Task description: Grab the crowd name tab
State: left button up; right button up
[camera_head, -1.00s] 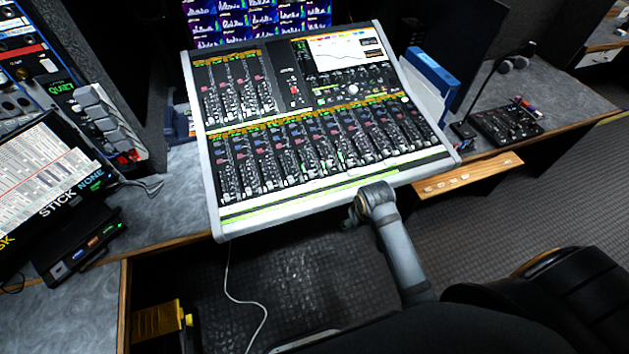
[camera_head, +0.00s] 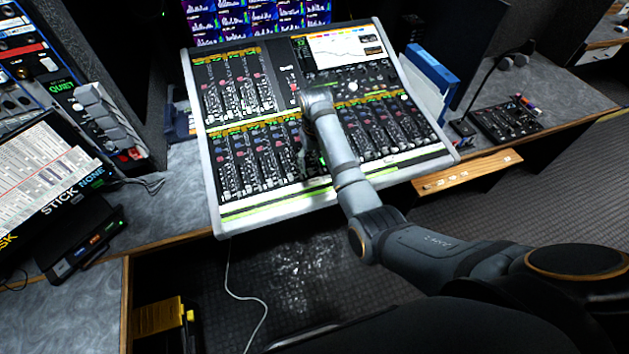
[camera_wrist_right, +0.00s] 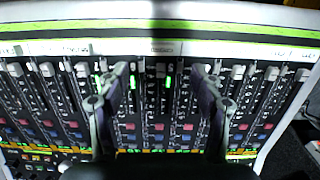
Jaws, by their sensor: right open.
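The mixing console (camera_head: 203,120) lies tilted on the desk, with a pale strip along its near edge. In the right wrist view a pale strip (camera_wrist_right: 220,50) carries several small name tabs. One greyish tab (camera_wrist_right: 163,48) is near the middle, just beyond and between my fingers; its lettering is too small to read, so I cannot tell if it is the crowd one. My right gripper (camera_wrist_right: 158,78) is open and empty over the faders. In the head view my right wrist is above the console, and its fingers are hard to make out. My left gripper is out of view.
Fader caps stand in a row close to my fingers. Blue and white binders (camera_head: 430,80) stand right of the console, beside a small control box (camera_head: 505,122). A wooden ledge (camera_head: 466,172) is at the front right. A white cable (camera_head: 240,297) hangs below.

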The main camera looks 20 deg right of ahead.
aim_at(315, 182)
notch_tip(315, 182, down, 3)
jog(key=shift+w+f, duration=0.1)
jog(key=shift+f+p, duration=0.3)
jog(key=shift+f, duration=0.1)
notch_tip(315, 182, down, 4)
jog(key=shift+a+f, duration=0.1)
jog(key=shift+f, duration=0.15)
jog(key=c, duration=1)
